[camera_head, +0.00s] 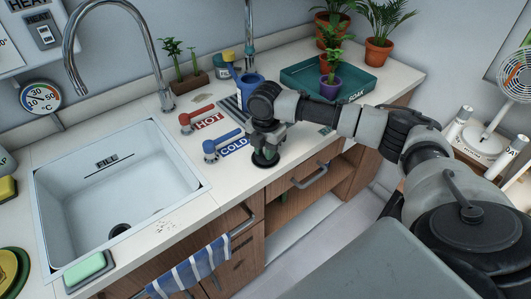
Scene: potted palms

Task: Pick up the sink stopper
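The sink stopper (265,159) looks like a dark round disc on the counter near its front edge, to the right of the sink. My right gripper (267,146) points down directly over it, with its fingers at the top of the stopper. The fingers hide the stopper's upper part, and I cannot tell whether they grip it. My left gripper is not in view. The white sink (185,165) is at the left, with a dark drain hole (120,230) in its floor and a "FILL" mark on its wall.
The red HOT tap handle (197,113) and blue COLD tap handle (222,143) are left of my gripper. A blue watering can (251,88) stands behind it. A green tray (305,80) with a potted palm is at the back right. A striped towel (190,270) hangs in front.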

